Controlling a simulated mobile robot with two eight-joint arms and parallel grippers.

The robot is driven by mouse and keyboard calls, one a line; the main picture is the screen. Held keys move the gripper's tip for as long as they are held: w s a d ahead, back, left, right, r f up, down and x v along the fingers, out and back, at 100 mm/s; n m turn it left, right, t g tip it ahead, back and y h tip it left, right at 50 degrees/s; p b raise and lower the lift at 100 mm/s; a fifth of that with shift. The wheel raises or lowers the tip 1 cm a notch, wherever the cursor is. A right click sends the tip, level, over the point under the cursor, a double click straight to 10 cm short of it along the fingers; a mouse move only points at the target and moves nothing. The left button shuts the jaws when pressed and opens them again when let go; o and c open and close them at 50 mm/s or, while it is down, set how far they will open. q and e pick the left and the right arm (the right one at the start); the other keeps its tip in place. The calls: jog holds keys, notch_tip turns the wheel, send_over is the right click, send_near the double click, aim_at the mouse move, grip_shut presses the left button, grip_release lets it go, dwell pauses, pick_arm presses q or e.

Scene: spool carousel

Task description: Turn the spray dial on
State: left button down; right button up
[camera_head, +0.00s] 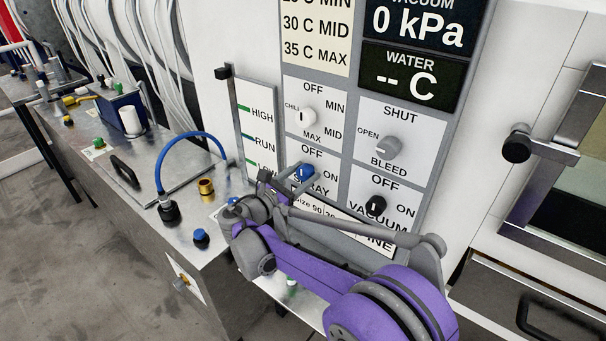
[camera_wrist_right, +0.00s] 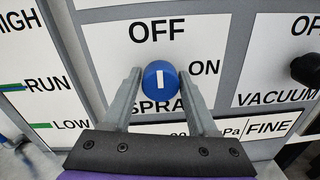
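The spray dial is a round blue knob (camera_head: 305,172) on the lower part of the upright control panel; it also shows in the right wrist view (camera_wrist_right: 160,86). Its white mark stands upright, towards the OFF label; ON is printed to its right. My right gripper (camera_head: 296,178) is in front of it, its two grey fingers (camera_wrist_right: 160,78) open, one on each side of the knob. A narrow gap seems to show beside each fingertip; I cannot tell whether either touches. My left gripper is not in view.
A white chill dial (camera_head: 307,117) is above, a grey bleed dial (camera_head: 388,147) up to the right and a black vacuum dial (camera_head: 376,205) to the right. A metal bench with a blue hose (camera_head: 184,136) and small fittings lies left. A black handle (camera_head: 517,146) projects at right.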

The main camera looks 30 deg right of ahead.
grip_shut()
jog(key=shift+m, duration=0.3)
jog(key=m, duration=0.3)
jog(key=shift+m, duration=0.4)
jog(key=m, duration=0.4)
jog(key=shift+r+p, duration=0.1)
jog(key=shift+p, duration=0.3)
jog(key=m, duration=0.4)
jog(key=shift+m+p, duration=0.3)
jog(key=shift+m, duration=0.1)
jog(key=shift+m+p, duration=0.35)
jog(key=shift+m, duration=1.85)
jog(key=shift+y, duration=0.3)
